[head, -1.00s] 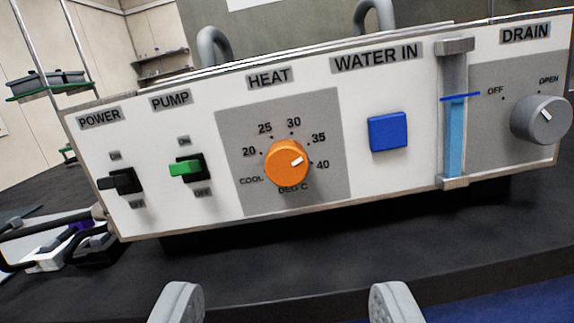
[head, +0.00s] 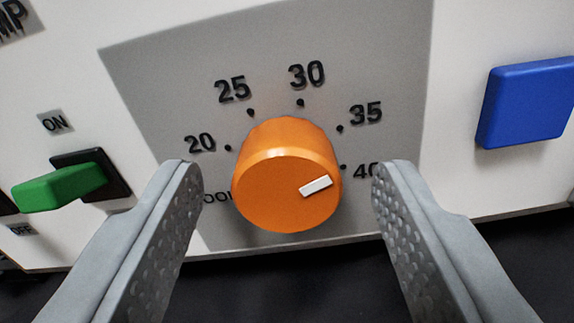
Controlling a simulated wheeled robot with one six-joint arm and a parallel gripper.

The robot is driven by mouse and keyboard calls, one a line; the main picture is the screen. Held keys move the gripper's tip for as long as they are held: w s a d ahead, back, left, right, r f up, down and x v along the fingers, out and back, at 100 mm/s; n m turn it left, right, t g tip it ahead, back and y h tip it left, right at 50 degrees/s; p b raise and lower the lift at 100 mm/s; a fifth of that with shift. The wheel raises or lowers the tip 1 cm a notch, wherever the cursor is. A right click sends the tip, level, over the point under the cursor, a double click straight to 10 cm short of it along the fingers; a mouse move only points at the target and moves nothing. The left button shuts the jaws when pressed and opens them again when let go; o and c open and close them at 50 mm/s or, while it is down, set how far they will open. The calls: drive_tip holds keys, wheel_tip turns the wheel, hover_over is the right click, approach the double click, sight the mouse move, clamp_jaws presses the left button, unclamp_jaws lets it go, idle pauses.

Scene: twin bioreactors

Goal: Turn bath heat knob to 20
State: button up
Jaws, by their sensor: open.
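The orange heat knob (head: 275,185) is in the middle of the head view, on a grey dial plate (head: 160,70) with marks 20, 25, 30, 35 and 40. Its white pointer line (head: 316,187) points right, towards the 40 mark. The COOL label is partly hidden by the left finger, and the 40 label partly by the right finger. My gripper (head: 287,175) is open. Its two grey fingers stand on the left and right of the knob, with a gap on each side, and do not appear to touch it.
A green pump switch (head: 60,188) sticks out to the left, close to the left finger. A blue square button (head: 525,100) is at the upper right. The dark bench surface (head: 290,275) lies below the panel.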

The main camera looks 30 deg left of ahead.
drive_tip(key=c, duration=1)
